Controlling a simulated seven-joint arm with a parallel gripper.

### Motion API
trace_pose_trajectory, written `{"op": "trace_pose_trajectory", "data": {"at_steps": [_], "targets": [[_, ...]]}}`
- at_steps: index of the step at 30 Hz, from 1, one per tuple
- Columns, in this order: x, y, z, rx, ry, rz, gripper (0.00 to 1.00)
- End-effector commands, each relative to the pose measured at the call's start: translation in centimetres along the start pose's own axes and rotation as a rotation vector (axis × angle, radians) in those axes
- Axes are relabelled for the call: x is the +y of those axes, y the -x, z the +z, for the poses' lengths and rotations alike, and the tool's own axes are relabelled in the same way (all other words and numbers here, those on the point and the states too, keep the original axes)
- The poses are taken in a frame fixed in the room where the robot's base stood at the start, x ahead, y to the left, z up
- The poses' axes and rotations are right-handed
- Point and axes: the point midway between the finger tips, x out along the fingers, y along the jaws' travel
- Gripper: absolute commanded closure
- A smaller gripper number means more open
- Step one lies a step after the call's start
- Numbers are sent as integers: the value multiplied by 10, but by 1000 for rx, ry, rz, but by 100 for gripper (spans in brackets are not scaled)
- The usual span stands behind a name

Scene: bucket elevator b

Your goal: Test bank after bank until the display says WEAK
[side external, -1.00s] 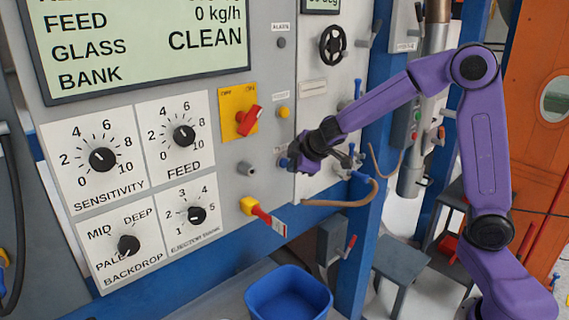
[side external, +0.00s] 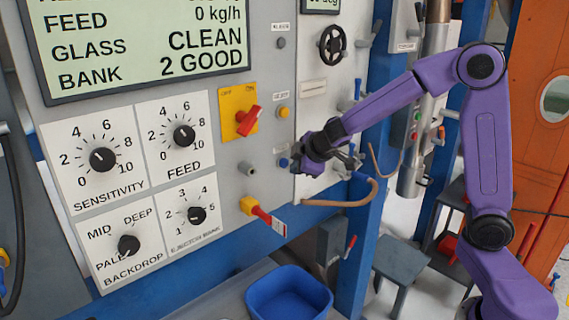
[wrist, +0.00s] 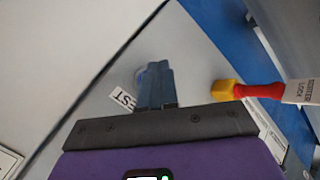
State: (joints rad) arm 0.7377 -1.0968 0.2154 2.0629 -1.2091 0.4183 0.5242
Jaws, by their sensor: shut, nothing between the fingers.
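The display (side external: 145,45) reads GLASS CLEAN and BANK 2 GOOD. The ejector bank knob (side external: 196,215) sits at the lower right of the dial group, on a scale from 1 to 5; its exact setting is too small to read surely. The blue test button (side external: 283,162) is on the panel's right part. My gripper (side external: 298,158) is shut and empty, just right of the button and seemingly a little off it. In the wrist view my shut fingers (wrist: 155,82) largely cover the button, beside a partly hidden TEST label (wrist: 123,99).
A red switch handle (side external: 249,120) on a yellow plate is above the button. A yellow and red lockable handle (side external: 262,213) projects below it. A grey stub (side external: 246,169) lies to the left. A blue bin (side external: 290,297) stands below. Sensitivity, feed and backdrop knobs fill the left.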

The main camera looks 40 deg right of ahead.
Motion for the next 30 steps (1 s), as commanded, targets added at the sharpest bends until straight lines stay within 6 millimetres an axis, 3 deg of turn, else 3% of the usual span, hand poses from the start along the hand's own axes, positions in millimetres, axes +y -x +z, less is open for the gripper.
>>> {"op": "trace_pose_trajectory", "data": {"at_steps": [12,30], "targets": [[-2,4,2,1,0,0,100],[-28,39,27,2,1,0,100]]}}
